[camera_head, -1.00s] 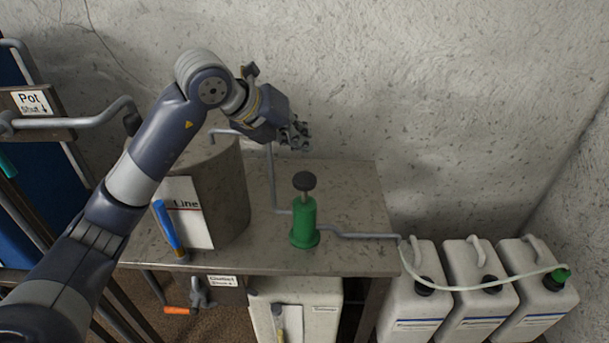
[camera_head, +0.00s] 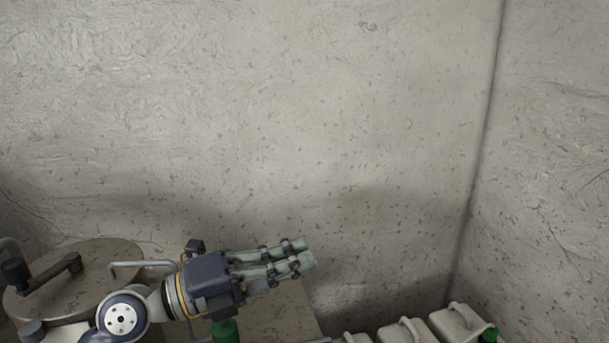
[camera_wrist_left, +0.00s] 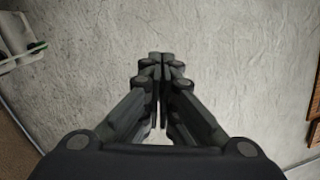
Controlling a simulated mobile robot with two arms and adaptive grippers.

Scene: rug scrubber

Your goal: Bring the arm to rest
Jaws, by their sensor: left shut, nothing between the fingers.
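My left gripper (camera_head: 303,256) points to the right in the head view, above the table and in front of the wall. Its fingers are together and hold nothing. In the left wrist view the closed fingertips of the left gripper (camera_wrist_left: 160,58) face the grey wall. My left arm comes in low at the left of the head view, and most of it is out of frame. My right gripper is in neither view.
A grey drum (camera_head: 95,265) with a handle on its lid stands at the lower left. A green pump body (camera_head: 226,332) shows below the gripper on the table (camera_head: 290,312). White canisters (camera_head: 462,325) stand at the lower right. The wall (camera_head: 300,110) is bare.

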